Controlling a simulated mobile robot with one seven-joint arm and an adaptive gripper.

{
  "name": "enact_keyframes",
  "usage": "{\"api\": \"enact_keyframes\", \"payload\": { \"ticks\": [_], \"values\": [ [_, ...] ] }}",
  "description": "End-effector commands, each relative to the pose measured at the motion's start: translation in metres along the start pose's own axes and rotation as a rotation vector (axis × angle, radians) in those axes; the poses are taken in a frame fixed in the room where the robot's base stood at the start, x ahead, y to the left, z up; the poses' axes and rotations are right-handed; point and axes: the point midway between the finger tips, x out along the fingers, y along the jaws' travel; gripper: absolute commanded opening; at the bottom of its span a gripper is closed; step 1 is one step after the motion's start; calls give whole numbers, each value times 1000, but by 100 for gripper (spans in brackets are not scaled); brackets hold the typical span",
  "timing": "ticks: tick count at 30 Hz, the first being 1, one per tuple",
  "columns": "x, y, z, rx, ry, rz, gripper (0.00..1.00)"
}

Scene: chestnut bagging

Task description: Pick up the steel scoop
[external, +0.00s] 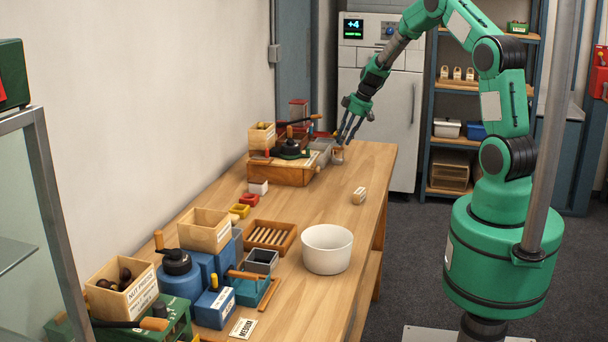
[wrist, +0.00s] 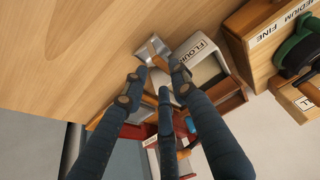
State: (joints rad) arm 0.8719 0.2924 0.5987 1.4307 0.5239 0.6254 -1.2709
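The steel scoop (wrist: 147,52) shows in the wrist view as a silver bowl with a wooden handle, lying beside the pale box labelled FLOUR (wrist: 200,62). In the external view the scoop (external: 338,156) is small at the far end of the table, partly behind my fingers. My gripper (wrist: 157,76) has its dark fingers apart, with the handle end between the tips in the wrist view. In the external view my gripper (external: 349,143) points down just above the scoop. I cannot tell whether any finger touches it.
A wooden grinder box (external: 283,173) stands left of the scoop, with a red device behind. The right table edge is close; the middle is mostly clear.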

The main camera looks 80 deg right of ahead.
Motion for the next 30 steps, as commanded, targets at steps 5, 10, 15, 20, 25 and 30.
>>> {"api": "enact_keyframes", "payload": {
  "ticks": [5, 10, 15, 20, 25, 30],
  "values": [
    [4, 0, 0, 0, -1, -1, 27],
    [20, -2, 0, 0, -2, -2, 27],
    [40, -2, -1, 1, -1, -1, 27],
    [51, -2, -2, 1, 0, -1, 27],
    [52, -2, -2, 1, 0, 0, 27],
    [52, -2, -2, 1, 0, 0, 27]
  ]
}}
